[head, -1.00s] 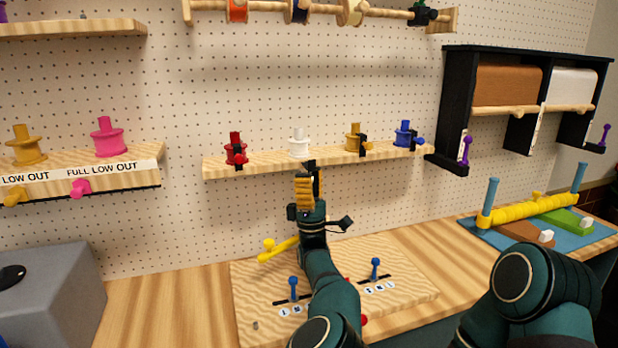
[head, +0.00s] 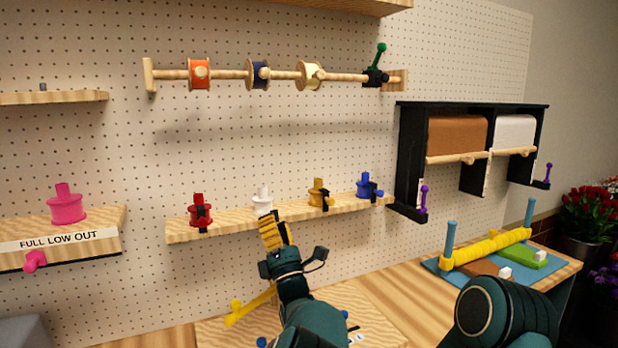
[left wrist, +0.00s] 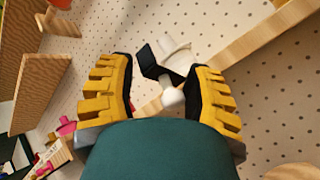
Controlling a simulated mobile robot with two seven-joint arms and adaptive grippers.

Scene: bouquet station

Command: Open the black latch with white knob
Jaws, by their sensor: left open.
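The black latch (left wrist: 151,63) with its white knob (left wrist: 172,98) shows in the left wrist view, beside a white spool (left wrist: 176,55). My left gripper (left wrist: 162,75) is open, with its yellow ribbed fingers on either side of the latch and knob. I cannot tell whether they touch. In the head view the white spool (head: 262,200) stands on the wooden shelf (head: 230,222). My left gripper (head: 273,230) is just below and in front of it and hides the latch and knob. My right gripper is out of view.
On the same shelf, the red spool (head: 200,210) is to the left; yellow (head: 318,192) and blue (head: 364,185) spools are to the right. The pegboard is behind. A black paper rack (head: 408,160) hangs at right; a wooden rod (head: 346,77) is above.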

